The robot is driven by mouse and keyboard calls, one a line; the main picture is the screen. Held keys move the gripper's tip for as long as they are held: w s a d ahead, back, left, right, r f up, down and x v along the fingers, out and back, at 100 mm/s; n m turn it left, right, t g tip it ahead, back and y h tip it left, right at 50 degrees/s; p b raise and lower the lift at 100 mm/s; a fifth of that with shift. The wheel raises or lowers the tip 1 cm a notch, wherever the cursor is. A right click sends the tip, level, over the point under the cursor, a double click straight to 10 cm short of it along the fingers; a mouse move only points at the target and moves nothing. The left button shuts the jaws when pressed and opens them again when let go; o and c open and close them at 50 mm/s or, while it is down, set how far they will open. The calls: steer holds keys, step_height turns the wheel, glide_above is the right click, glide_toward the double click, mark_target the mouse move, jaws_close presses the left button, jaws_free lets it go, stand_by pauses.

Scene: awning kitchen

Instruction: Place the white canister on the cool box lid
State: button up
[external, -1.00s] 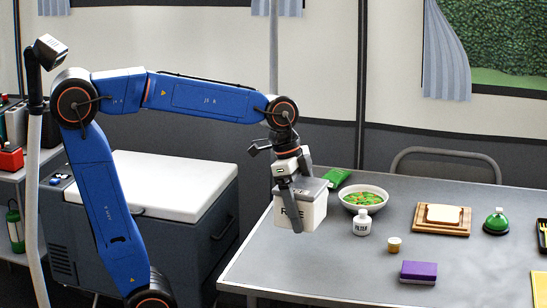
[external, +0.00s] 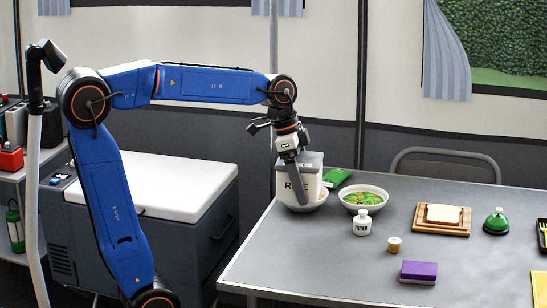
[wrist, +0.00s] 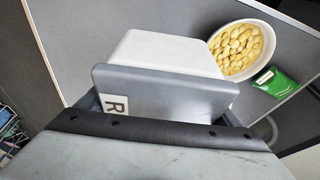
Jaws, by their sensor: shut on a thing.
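The white canister (external: 313,180) has a grey lid and a RICE label. In the wrist view the canister's grey lid and white body (wrist: 165,48) fill the middle, beyond my gripper (wrist: 150,128). The cool box (external: 212,222) stands on the floor left of the table. Its white lid (external: 165,183) is closed, flat and bare, to the left of my gripper.
A bowl of yellowish food (wrist: 240,50) and a green packet (wrist: 277,84) are close to the canister. A bowl of vegetables (external: 363,197), a FILTER bottle (external: 362,223) and a small jar (external: 394,244) stand to the right. A pole (external: 274,60) rises behind.

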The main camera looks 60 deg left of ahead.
steer(key=w+a+n+y, duration=0.1)
steer(key=w+a+n, duration=0.1)
steer(key=a, duration=0.6)
steer(key=w+a+n, duration=0.2)
steer(key=a+n, duration=0.1)
steer(key=a, duration=0.4)
steer(key=n+y, duration=0.3)
steer(key=n, duration=0.9)
glide_above(165, 168)
steer(key=f, duration=0.2)
steer(key=shift+s+d+f, duration=0.15)
steer(key=shift+f, duration=2.15)
steer(key=shift+s+d+f, duration=0.15)
steer(key=shift+f, duration=2.1)
steer(key=shift+f, duration=0.15)
steer(key=o, duration=1.4)
